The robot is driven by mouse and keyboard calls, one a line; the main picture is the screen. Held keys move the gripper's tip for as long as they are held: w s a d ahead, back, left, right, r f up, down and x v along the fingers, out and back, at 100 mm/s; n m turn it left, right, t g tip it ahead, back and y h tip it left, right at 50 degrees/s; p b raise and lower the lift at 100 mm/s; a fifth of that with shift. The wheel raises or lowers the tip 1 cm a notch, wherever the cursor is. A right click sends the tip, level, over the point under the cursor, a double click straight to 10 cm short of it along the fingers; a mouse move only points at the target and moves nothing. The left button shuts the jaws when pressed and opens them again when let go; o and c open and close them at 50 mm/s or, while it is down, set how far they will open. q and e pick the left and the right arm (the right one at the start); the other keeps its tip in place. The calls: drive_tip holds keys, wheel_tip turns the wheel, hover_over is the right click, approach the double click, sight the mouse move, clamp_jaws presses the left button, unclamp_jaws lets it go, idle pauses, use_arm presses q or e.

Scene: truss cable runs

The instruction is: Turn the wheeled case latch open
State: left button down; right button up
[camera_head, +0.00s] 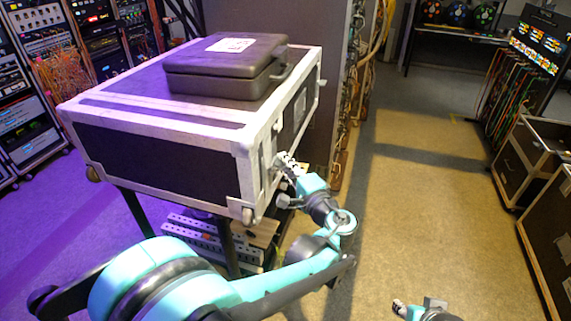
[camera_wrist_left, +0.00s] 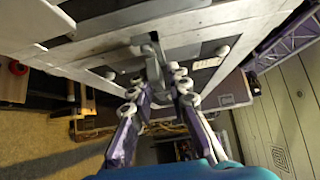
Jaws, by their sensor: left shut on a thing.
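The case (camera_head: 160,160) has black panels and pale metal edges, and it stands on a dark frame. My left gripper (camera_head: 284,160) reaches its right-hand side, near the front corner. In the left wrist view, the fingers (camera_wrist_left: 165,80) are closed together on the grey latch (camera_wrist_left: 150,55) on the case side (camera_wrist_left: 190,42). The fingers partly cover the latch, and its exact angle is hard to read. In the head view the latch is hidden behind the gripper. My right gripper (camera_head: 399,306) shows only in part at the bottom edge, away from the case.
A closed dark box (camera_head: 225,70) with a white label lies on the case. Equipment racks (camera_head: 30,85) with cables stand at the left. More cases (camera_head: 545,150) stand at the right. The floor (camera_head: 410,200) between is clear.

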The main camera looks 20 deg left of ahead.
use_arm(q)
drive_tip(key=shift+s+f+m+g+h+p, duration=0.2)
drive_tip(key=shift+m+g+h+p, duration=0.15)
drive_tip(key=shift+p, duration=0.3)
drive_tip(key=m+g+p, duration=0.2)
drive_tip(key=g+p, duration=0.1)
drive_tip(key=g, duration=0.1)
drive_tip(key=w+m+g+h+p, duration=0.1)
drive_tip(key=m+g+p, duration=0.2)
drive_tip(key=g+p, duration=0.1)
drive_tip(key=r+m+g+h+p, duration=0.1)
drive_tip(key=m+g+p, duration=0.2)
drive_tip(key=g+p, duration=0.1)
drive_tip(key=shift+w+h, duration=0.2)
drive_tip(key=shift+h, duration=0.05)
idle(0.6)
idle(0.4)
drive_tip(key=c, duration=1.6)
unclamp_jaws()
